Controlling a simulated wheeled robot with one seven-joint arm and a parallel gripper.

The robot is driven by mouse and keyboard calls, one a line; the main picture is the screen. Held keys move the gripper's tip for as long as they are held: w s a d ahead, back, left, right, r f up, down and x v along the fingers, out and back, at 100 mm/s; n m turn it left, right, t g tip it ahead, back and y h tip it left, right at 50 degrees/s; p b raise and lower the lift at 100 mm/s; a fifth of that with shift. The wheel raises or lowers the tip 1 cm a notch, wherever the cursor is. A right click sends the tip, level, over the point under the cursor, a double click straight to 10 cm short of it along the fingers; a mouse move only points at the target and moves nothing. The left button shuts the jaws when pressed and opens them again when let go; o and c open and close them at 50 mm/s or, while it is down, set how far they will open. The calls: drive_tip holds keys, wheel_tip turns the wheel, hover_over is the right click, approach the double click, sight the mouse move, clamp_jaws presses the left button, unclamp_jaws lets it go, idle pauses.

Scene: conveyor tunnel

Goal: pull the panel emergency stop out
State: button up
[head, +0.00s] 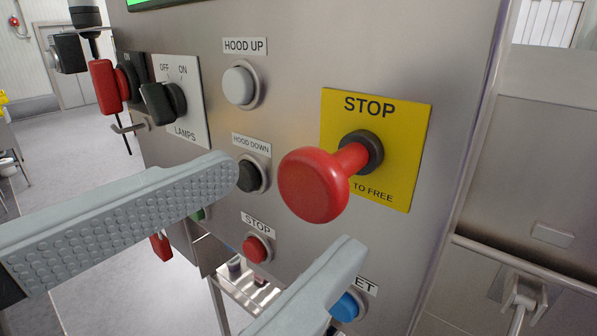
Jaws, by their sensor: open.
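The panel emergency stop (315,185) is a red mushroom knob on a red stem, set in a dark collar on a yellow plate (402,124) marked STOP and TO FREE. Its head stands well off the plate, with a length of stem showing. My gripper (289,208) shows as two grey fingers with studded pads, one from the left and one from below. The fingers are wide apart and empty. The red head shows in the gap to the right of the left finger and above the lower finger; I see no contact.
The steel panel (300,75) also carries a white HOOD UP button (239,86), a black HOOD DOWN button (248,175), a small red STOP button (255,249) and a blue button (346,307) beside the lower finger. A LAMPS switch (163,102) juts out at left.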

drive_tip(key=v, duration=0.3)
drive_tip(key=shift+s+a, duration=0.2)
drive_tip(key=shift+s, duration=0.05)
